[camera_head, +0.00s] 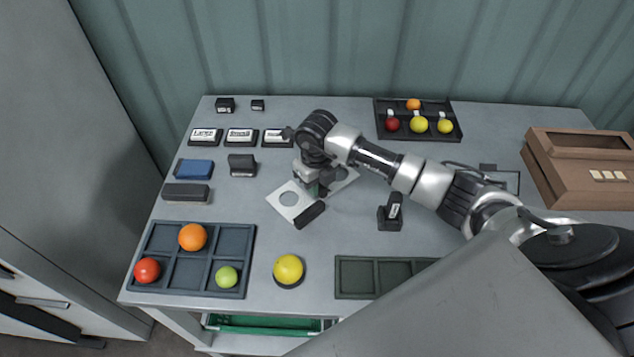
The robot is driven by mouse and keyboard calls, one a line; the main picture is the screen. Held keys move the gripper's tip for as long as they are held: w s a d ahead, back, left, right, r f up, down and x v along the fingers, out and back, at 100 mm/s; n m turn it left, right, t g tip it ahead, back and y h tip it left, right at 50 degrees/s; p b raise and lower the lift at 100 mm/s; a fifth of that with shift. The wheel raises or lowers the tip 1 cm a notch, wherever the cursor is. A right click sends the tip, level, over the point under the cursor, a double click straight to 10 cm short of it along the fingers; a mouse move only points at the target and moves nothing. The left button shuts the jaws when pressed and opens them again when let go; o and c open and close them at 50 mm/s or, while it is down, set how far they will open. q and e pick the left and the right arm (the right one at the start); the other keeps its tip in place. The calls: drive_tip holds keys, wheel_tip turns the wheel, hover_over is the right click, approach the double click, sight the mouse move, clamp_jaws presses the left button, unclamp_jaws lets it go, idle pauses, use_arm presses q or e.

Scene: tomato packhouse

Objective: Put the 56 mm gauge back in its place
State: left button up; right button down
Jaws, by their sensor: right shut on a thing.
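My right gripper (313,189) points down over the middle of the table. It is shut on a pale gauge plate with a round hole (276,198), partly hidden by the fingers. A pale part with a second hole (345,178) shows to the right of the gripper; I cannot tell if it is the same plate. A dark bar (310,215) lies at the plate's near edge. No size marking is readable, and I cannot tell whether the plate touches the table. A small black stand with a white label (390,213) is to the right. My left gripper is not in view.
A divided tray with tomatoes (207,272) is at front left, a yellow tomato (289,268) beside it. An empty divided tray (354,276) lies at front. A black tray with tomatoes (456,133) is at back; a brown box (560,170) at right. Labelled blocks (205,137) stand back left.

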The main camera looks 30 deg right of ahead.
drive_tip(key=shift+f, duration=0.2)
drive_tip(key=c, duration=0.9)
unclamp_jaws()
drive_tip(key=shift+c, duration=0.2)
drive_tip(key=c, duration=0.3)
drive_tip(key=shift+r+p, duration=2.45)
drive_tip(key=shift+r, duration=1.1)
drive_tip(key=shift+f, duration=0.1)
